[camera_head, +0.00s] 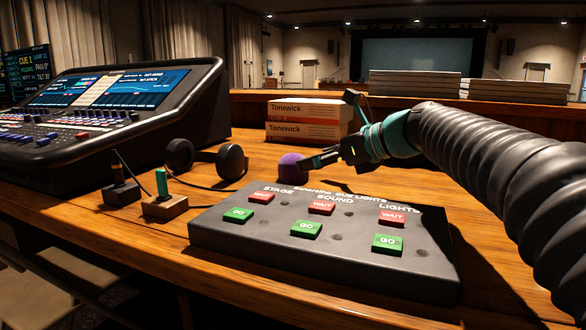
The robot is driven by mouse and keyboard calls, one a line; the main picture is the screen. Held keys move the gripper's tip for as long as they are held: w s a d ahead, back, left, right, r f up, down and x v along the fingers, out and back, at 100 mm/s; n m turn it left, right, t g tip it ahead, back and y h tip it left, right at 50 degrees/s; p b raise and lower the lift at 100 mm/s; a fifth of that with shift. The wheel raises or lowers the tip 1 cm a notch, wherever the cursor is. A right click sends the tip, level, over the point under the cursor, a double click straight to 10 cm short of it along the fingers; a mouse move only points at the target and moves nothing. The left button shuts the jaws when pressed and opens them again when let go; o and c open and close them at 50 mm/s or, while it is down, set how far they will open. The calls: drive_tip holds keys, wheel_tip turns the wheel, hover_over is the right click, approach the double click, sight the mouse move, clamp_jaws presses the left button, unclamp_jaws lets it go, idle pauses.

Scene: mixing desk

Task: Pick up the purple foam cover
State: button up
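The purple foam cover (291,167) is a small rounded piece on the wooden desk, just behind the grey cue panel. My gripper (312,161) reaches in from the right, low over the desk. Its dark fingertips are at the right side of the foam cover and overlap it in the picture. I cannot tell whether they touch it or close around it. The far side of the cover and any far finger are hidden.
The cue panel (330,250) with red WAIT and green GO buttons fills the front. Headphones (207,160) and two small switches (165,203) lie left. Stacked Tonewick boxes (308,122) stand behind, and a mixing console (115,100) at left. Some desk right of the panel is clear.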

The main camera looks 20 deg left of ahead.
sight(293, 166)
drive_tip(key=shift+b+x, duration=0.55)
drive_tip(key=shift+x, duration=2.25)
drive_tip(key=c, duration=0.9)
